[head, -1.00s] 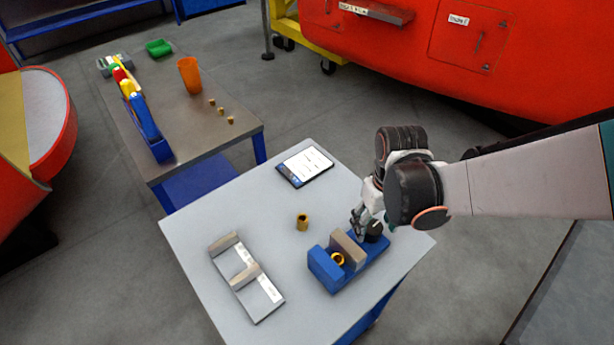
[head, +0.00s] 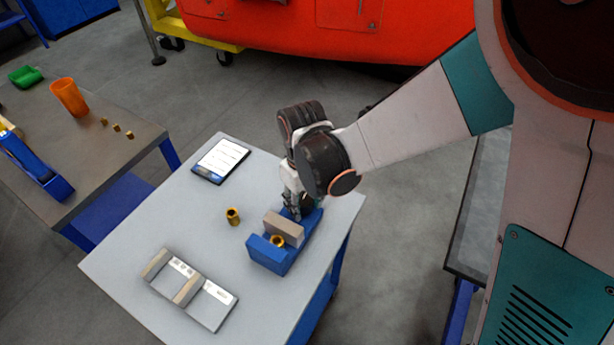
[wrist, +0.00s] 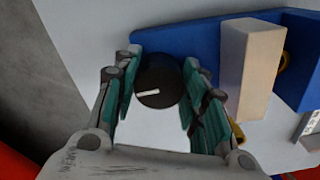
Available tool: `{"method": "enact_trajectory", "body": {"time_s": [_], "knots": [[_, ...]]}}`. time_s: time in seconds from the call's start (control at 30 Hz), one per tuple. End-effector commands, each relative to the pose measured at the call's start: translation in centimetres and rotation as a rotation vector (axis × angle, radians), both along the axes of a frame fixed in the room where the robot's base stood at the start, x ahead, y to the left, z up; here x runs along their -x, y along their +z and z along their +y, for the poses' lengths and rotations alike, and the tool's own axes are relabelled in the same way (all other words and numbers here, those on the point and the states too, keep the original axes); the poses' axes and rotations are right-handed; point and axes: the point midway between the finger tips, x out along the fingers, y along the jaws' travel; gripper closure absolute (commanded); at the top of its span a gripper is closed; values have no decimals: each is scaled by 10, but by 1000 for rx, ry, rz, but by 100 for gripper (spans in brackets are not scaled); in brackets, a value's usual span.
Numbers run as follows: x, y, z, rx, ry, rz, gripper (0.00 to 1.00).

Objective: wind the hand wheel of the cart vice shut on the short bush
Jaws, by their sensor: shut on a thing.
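The cart vice (head: 266,256) is blue and sits near the right edge of the grey-white cart top, with a beige sliding jaw (head: 284,228). A brass bush (head: 277,241), seemingly the short bush, stands between this jaw and the blue fixed jaw. The sliding jaw is beside the bush; I cannot tell if they touch. In the wrist view the bush (wrist: 284,60) is mostly hidden behind the sliding jaw (wrist: 248,68). The dark round hand wheel (wrist: 158,80) has a white mark. My gripper (wrist: 160,68) is shut on it, fingers on both sides, also at the vice's far end in the head view (head: 297,211).
A taller brass bush (head: 233,216) stands loose left of the vice. A grey fixture (head: 187,287) lies at the cart's front, and a tablet (head: 220,160) lies at the back. A metal bench (head: 110,155) at left holds an orange cup (head: 69,97) and several small brass pieces.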

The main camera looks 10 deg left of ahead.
Motion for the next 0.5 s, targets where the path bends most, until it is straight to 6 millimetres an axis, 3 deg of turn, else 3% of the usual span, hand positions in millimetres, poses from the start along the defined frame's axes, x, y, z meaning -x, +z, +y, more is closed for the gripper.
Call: {"method": "enact_trajectory", "body": {"time_s": [0.23, 0.5], "knots": [[1, -1, 0, 0, -135, 0, 84], [0, 0, 0, 0, -150, 0, 85]]}}
